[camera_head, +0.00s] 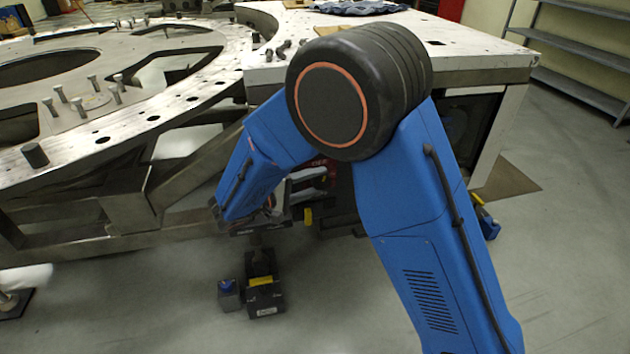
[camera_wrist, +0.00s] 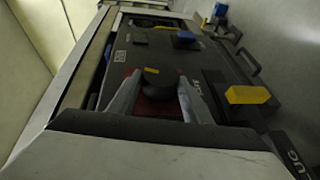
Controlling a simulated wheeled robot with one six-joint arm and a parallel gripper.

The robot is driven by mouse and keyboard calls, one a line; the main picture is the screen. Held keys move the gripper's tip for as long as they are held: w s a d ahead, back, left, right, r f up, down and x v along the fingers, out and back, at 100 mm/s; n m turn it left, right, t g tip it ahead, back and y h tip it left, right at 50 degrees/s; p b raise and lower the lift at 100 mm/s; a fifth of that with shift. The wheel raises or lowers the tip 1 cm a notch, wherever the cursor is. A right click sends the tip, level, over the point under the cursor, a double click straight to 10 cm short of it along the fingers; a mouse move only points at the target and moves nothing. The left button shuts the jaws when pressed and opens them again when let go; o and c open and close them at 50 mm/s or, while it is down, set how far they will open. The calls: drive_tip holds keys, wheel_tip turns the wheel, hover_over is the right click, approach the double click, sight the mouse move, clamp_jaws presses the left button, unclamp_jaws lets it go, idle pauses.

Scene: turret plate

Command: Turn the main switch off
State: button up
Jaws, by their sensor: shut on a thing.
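The main switch shows in the wrist view as a dark round knob (camera_wrist: 156,76) on a red plate (camera_wrist: 158,108), set on a dark panel (camera_wrist: 120,57). My gripper (camera_wrist: 158,88) has one pale finger on each side of the knob and is shut on it. The knob's exact turn angle cannot be read. In the head view my blue arm reaches under the table and hides most of the switch and my gripper.
In the head view a metal table (camera_head: 480,50) stands above, a large ring plate (camera_head: 180,75) lies left, and black and blue items (camera_head: 263,300) stand on the floor.

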drive_tip(key=shift+f+n+t+h, duration=0.35)
drive_tip(key=shift+n+t+h, duration=0.25)
drive_tip(key=shift+t+h, duration=0.4)
drive_tip(key=shift+h, duration=0.3)
drive_tip(key=o, duration=1.1)
drive_tip(key=shift+c, duration=0.2)
drive_tip(key=v, duration=1.7)
drive_tip(key=shift+s+a, duration=0.15)
drive_tip(key=shift+s, duration=0.05)
